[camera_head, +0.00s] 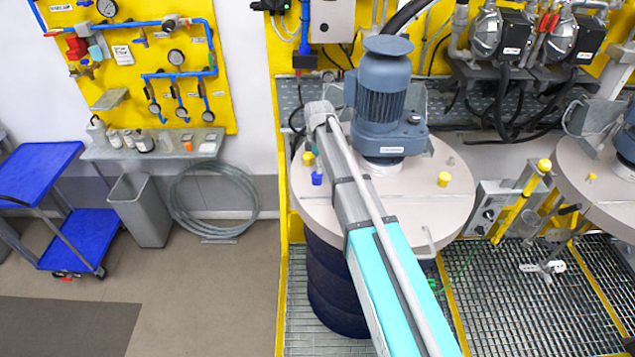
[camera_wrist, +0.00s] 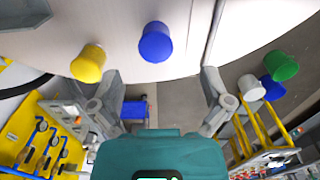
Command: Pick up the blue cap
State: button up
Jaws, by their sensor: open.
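A blue cap (camera_head: 317,178) stands on the left rim area of the pale round drum lid (camera_head: 440,190), beside a yellow cap (camera_head: 308,158). In the wrist view the blue cap (camera_wrist: 155,42) sits on the lid near its edge, with the yellow cap (camera_wrist: 88,63) to its left. My gripper (camera_wrist: 160,75) is open and empty. Its two fingers are spread wide, and the blue cap shows above the gap between them, apart from both. In the head view my arm crosses over the lid, and I cannot make out the gripper's fingers.
A blue-grey agitator motor (camera_head: 383,95) stands on the lid. Another yellow cap (camera_head: 444,179) is right of it. In the wrist view, white (camera_wrist: 251,88), blue (camera_wrist: 272,88) and green (camera_wrist: 281,66) caps show at the right. A blue cart (camera_head: 85,235) stands at the left.

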aim_at(317, 178)
jog(key=shift+f+b, duration=0.6)
jog(key=shift+f, duration=0.35)
jog(key=shift+f, duration=0.1)
jog(key=shift+w+a+f+b, duration=0.15)
jog(key=shift+f+b, duration=1.1)
jog(key=shift+b, duration=0.05)
jog(key=shift+w+a+f+b, duration=0.1)
jog(key=shift+f+b, duration=1.15)
jog(key=shift+b, duration=0.05)
jog(key=c, duration=0.9)
